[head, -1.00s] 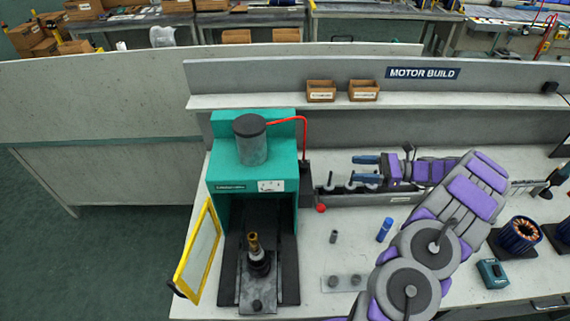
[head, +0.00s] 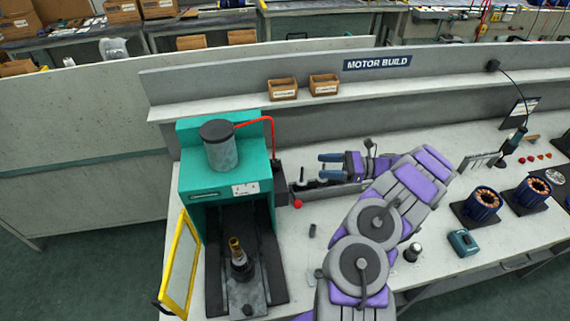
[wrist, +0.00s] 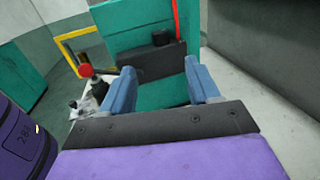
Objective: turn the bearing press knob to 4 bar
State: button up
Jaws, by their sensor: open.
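The teal bearing press (head: 190,183) stands at the left of the bench in the head view. A dark box (head: 280,186) is on its right side, with a red hose above. In the wrist view this box (wrist: 140,63) carries a short black knob (wrist: 163,37). A small white plate (head: 245,189) is on the press front; its reading is too small to make out. My gripper (head: 322,166) is open and empty, right of the press, pointing at it. In the wrist view its blue fingers (wrist: 160,77) are apart, short of the box and knob, not touching them.
A red ball lever (head: 297,204) sticks out at the press's right side. The yellow-framed guard (head: 180,265) stands open at the front left. A dark stepped part with a brass top (head: 238,258) stands in the press. Motor stators (head: 482,204) and a teal device (head: 463,242) lie right.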

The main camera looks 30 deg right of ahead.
aim_at(282, 169)
jog(key=b+x, duration=0.1)
jog(key=x, duration=1.3)
jog(key=shift+a+b, duration=0.15)
jog(key=shift+b, duration=0.2)
jog(key=shift+d+f, duration=0.1)
jog(key=shift+d, duration=0.35)
jog(key=shift+c, duration=0.2)
jog(key=shift+d, duration=0.2)
jog(key=shift+c, duration=0.7)
jog(key=shift+a, duration=0.45)
jog(key=c, duration=0.6)
jog(key=shift+c, duration=1.3)
